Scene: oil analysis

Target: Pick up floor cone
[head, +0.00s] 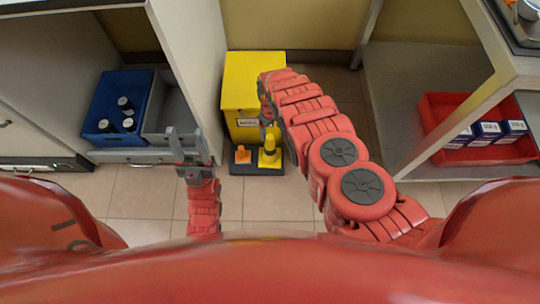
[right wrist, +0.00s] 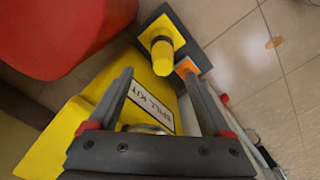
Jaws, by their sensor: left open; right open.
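A yellow floor cone (head: 268,152) with a dark band stands on a black base (head: 256,170) in front of the yellow spill kit box (head: 252,75). A smaller orange cone (head: 241,154) stands left of it. In the right wrist view the yellow cone (right wrist: 163,50) and the orange cone (right wrist: 186,67) show beyond the fingertips. My right gripper (right wrist: 160,74) is open and empty, beside the labelled box; in the head view my arm mostly hides it. My left gripper (head: 187,137) is open and empty, left of the cones and apart from them.
A blue crate (head: 92,123) with dark bottles and a grey bin (head: 154,118) sit at the left. A red tray (head: 433,100) with several boxes (head: 489,131) is on the right shelf unit. Tiled floor (head: 142,192) in front is clear.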

